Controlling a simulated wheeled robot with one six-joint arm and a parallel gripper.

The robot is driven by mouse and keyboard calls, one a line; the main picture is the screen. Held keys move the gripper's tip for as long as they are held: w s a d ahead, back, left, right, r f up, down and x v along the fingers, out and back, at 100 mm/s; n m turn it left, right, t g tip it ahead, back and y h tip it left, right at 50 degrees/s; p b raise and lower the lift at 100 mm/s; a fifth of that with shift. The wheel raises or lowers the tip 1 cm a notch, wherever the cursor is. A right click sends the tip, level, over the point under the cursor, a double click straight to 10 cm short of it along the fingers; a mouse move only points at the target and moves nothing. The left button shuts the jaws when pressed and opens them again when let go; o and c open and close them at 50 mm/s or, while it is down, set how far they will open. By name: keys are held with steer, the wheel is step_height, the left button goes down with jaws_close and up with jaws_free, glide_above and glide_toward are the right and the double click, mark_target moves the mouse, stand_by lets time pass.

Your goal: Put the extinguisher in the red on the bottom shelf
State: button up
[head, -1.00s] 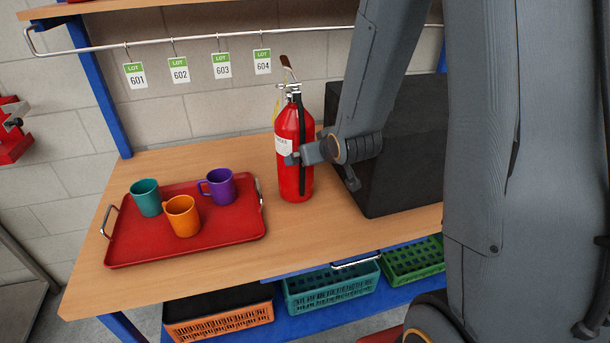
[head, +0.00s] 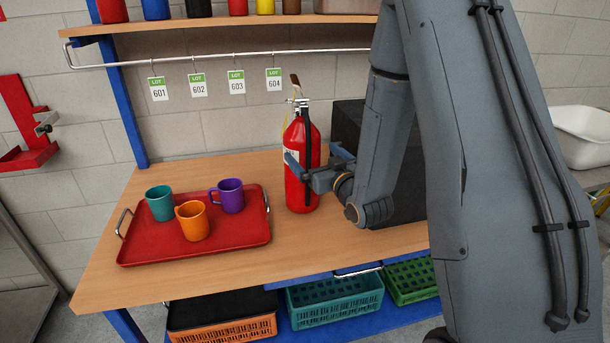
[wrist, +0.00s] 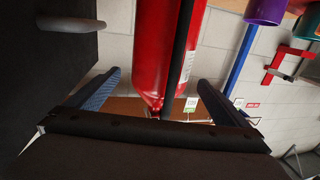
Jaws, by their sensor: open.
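The red fire extinguisher (head: 296,185) stands upright on the wooden bench top, with a black hose down its side and a pale label. My gripper (head: 312,164) is at its body from the right, with one finger across the front. In the wrist view the extinguisher (wrist: 160,50) lies between the two open, spread fingers (wrist: 160,92). On the bottom shelf (head: 375,320) I see an orange crate (head: 225,328), a teal crate (head: 336,302) and a green crate (head: 412,280). No red crate shows there now; my arm hides the shelf's right part.
A red tray (head: 150,250) with teal, orange and purple mugs sits left of the extinguisher. A dark box (head: 347,125) stands behind my gripper. A rail with lot tags (head: 237,82) runs above. A red bracket (head: 30,155) is on the left wall.

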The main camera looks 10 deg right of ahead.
steer(key=p+x, duration=0.3)
steer(key=x, duration=0.4)
steer(key=shift+w+a, duration=0.1)
steer(key=shift+w, duration=0.25)
steer(key=shift+c, duration=0.3)
steer(key=c, duration=1.8)
steer(key=shift+w+r, duration=0.1)
steer(key=shift+r, duration=0.25)
steer(key=shift+c, duration=0.6)
steer(key=shift+r, duration=0.15)
